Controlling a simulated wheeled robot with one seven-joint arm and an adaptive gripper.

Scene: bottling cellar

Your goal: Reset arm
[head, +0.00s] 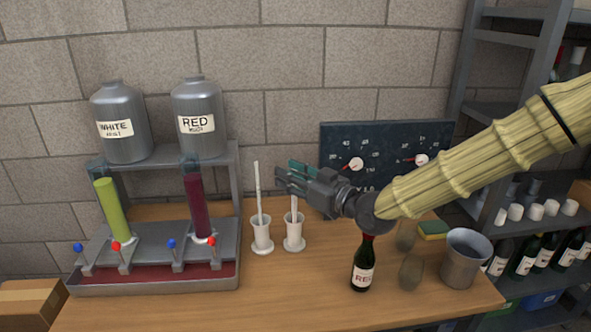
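My gripper (281,179) is in the middle of the head view, at the end of my arm in its straw-coloured sleeve. It points left, in front of the wall and above the wooden table (330,308). Its fingers are seen nearly side-on, so their gap is unclear. I see nothing clearly held in them. A teal piece (300,166) shows right by the fingers; I cannot tell what it belongs to. The fingers are above two white cups with upright sticks, the left cup (262,240) and the right cup (294,238).
A dark gauge panel (335,137) is behind my arm. Bottle shelves (480,109) stand far right.

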